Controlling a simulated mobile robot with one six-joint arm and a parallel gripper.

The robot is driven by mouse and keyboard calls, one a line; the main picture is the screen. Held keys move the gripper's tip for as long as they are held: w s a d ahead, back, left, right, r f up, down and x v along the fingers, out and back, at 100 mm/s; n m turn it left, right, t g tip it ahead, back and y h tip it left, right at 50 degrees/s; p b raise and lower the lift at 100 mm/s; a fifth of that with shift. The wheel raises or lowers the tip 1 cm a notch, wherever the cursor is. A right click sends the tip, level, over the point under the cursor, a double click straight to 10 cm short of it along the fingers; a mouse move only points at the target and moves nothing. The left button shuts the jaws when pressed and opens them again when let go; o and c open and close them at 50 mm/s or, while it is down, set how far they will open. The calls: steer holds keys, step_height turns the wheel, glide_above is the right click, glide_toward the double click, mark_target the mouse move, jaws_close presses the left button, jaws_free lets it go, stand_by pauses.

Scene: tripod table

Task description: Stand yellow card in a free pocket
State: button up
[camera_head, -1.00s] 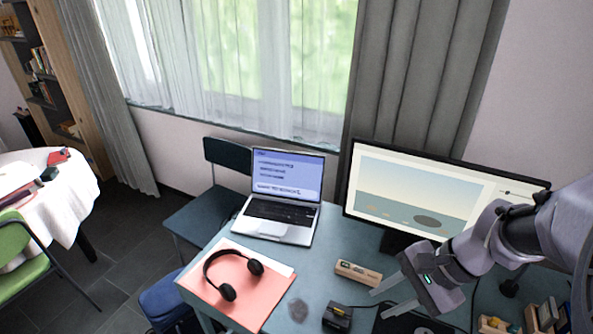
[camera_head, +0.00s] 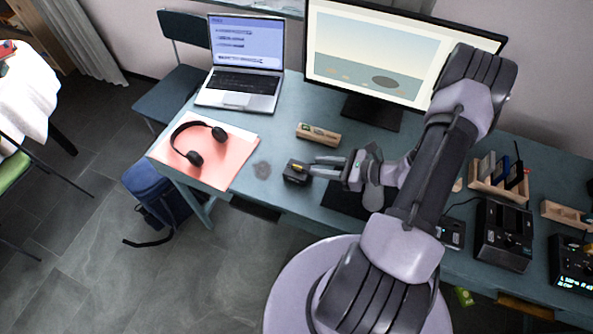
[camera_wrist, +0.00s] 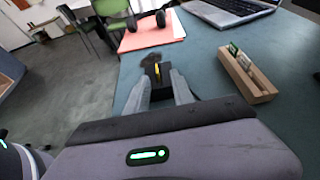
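A small black block (camera_head: 297,172) stands on the desk, with a narrow yellow piece upright in it, likely the yellow card (camera_wrist: 157,69). My gripper (camera_head: 326,167) is open and reaches left toward this block. In the wrist view its two fingers (camera_wrist: 160,92) are apart, with the block just beyond or between their tips; I cannot tell if they touch it. A long wooden holder (camera_head: 318,135) lies behind the block; the wrist view shows it (camera_wrist: 252,84) with a small green and white card at one end. A wooden rack (camera_head: 497,183) with dark upright pieces stands right.
Headphones (camera_head: 194,156) lie on a pink sheet (camera_head: 228,165) at the left. A laptop (camera_head: 240,88) and monitor (camera_head: 385,62) stand behind. Dark devices (camera_head: 503,234) and another wooden holder (camera_head: 563,214) are on the right. Bare desk surrounds the block's far side.

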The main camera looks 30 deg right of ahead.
mark_target(298, 166)
steer(key=x, duration=0.1)
steer(key=b+x, duration=0.1)
steer(key=x, duration=0.2)
steer(key=shift+a+f+b, duration=0.2)
steer(key=shift+a+b, duration=0.15)
steer(key=shift+a, duration=0.15)
steer(key=shift+w+a+f, duration=0.1)
steer(key=shift+w+a, duration=0.1)
steer(key=shift+w, duration=0.2)
jaws_close()
